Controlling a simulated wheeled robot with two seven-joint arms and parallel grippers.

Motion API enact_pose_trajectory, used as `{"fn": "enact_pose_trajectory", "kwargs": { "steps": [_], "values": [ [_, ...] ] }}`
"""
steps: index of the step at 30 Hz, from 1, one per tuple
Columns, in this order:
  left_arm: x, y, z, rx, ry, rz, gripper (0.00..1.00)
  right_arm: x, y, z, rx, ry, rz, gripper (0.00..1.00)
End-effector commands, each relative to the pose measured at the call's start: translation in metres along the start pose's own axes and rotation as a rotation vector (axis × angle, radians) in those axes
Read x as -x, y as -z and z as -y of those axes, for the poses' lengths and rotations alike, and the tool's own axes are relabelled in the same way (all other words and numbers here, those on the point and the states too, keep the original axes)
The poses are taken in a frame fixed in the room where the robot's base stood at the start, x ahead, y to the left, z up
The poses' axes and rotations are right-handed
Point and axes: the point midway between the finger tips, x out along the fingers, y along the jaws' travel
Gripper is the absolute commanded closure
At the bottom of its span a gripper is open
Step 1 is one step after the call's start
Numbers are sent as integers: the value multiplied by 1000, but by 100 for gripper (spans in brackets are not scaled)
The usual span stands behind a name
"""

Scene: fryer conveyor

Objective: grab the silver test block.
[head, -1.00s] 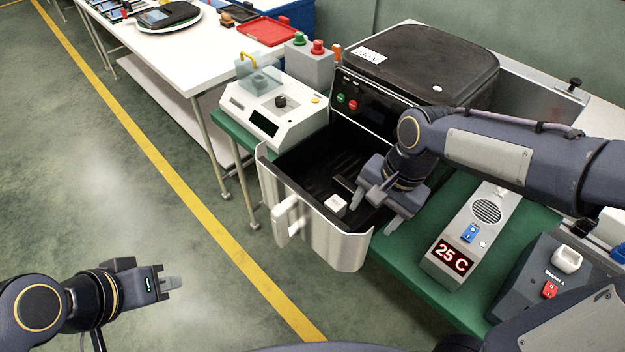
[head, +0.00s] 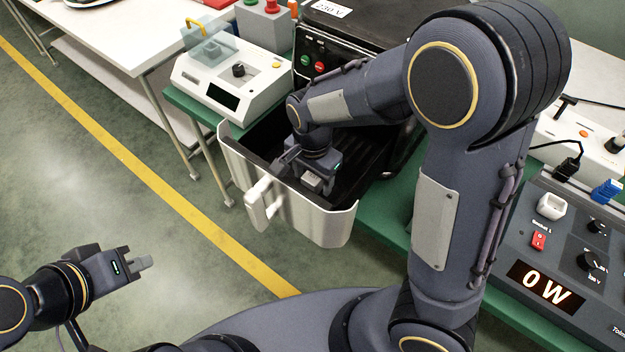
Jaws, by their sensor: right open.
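The silver test block (head: 312,181) lies in the black-lined fryer drawer (head: 232,165), near its front wall. The drawer is pulled out and has a white handle. My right gripper (head: 303,172) is down inside the drawer, open, with its fingers close around or beside the block. I cannot tell whether they touch it, and the gripper hides part of the block. My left gripper (head: 146,263) is over the floor at lower left, away from the drawer. Whether its jaws are apart is too small to tell.
The black fryer (head: 345,40) stands behind the drawer on a green table. A white device with a clear lid (head: 222,80) is at the drawer's left. A power meter reading "0 W" (head: 545,285) is at right. Open floor lies at left.

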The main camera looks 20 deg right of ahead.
Motion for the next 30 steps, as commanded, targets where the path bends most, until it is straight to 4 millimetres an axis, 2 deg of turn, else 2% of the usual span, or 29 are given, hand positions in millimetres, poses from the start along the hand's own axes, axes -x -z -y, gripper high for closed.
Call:
{"fn": "enact_pose_trajectory", "kwargs": {
  "steps": [8, 20, 26, 30],
  "values": [
    [0, 0, 0, 0, 0, 0, 100, -3, 0, 0, 1, 2, 0, 40],
    [0, 0, 0, 0, 0, 0, 100, -3, 0, 0, 1, 2, 0, 92],
    [0, 0, 0, 0, 0, 0, 100, -2, 0, 0, 1, 2, 0, 92],
    [1, 0, 0, 0, 0, 0, 100, 9, 0, 1, 3, 6, -1, 92]
  ]
}}
